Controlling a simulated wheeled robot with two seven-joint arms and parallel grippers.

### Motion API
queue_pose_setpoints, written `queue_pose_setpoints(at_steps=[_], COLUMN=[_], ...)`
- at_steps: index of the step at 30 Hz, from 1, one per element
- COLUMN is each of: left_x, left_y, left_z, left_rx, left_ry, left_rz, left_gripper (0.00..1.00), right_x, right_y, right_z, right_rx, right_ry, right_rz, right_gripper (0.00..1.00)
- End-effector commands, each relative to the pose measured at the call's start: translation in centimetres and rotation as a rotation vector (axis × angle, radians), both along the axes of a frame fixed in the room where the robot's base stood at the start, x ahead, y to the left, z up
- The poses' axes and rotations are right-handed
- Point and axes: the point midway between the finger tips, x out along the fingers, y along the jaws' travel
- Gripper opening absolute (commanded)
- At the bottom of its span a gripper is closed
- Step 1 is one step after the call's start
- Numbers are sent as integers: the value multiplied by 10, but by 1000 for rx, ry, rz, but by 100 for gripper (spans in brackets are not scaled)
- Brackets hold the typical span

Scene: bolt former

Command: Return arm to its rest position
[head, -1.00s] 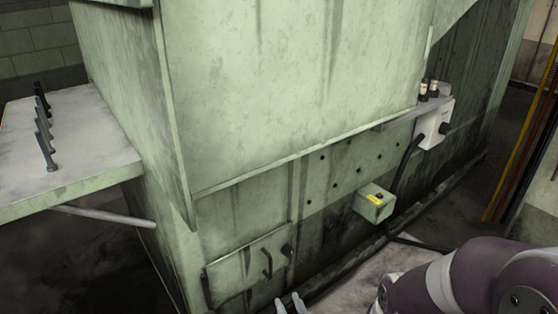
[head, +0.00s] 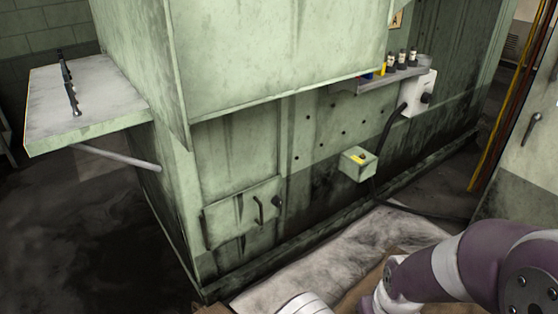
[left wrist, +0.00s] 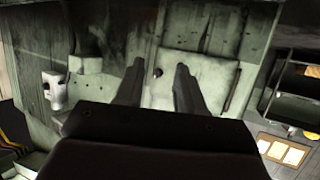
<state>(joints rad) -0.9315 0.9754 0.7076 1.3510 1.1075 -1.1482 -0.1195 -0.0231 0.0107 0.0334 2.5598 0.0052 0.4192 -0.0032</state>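My left gripper (left wrist: 158,80) shows in the left wrist view, its two dark fingers apart with nothing visible between them. Beyond the fingers is the pale green machine front with a hatch panel (left wrist: 200,78) and a small dark knob. I cannot tell how far the fingers are from it. In the head view my right arm (head: 450,270), purple and white, is bent at the bottom right; its gripper is out of view. A white rounded part, probably of my own arm, shows at the bottom middle.
The green machine (head: 290,60) fills the middle. A pale mat (head: 340,250) lies on the floor.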

Motion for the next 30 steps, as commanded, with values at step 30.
queue_pose_setpoints(at_steps=[30], left_x=[-163], left_y=[249], left_z=[348], left_rx=[-74], left_ry=[1079], left_rz=[-127], left_gripper=[38], right_x=[0], right_y=[0], right_z=[146], right_rx=[0], right_ry=[0], right_rz=[0], right_gripper=[0])
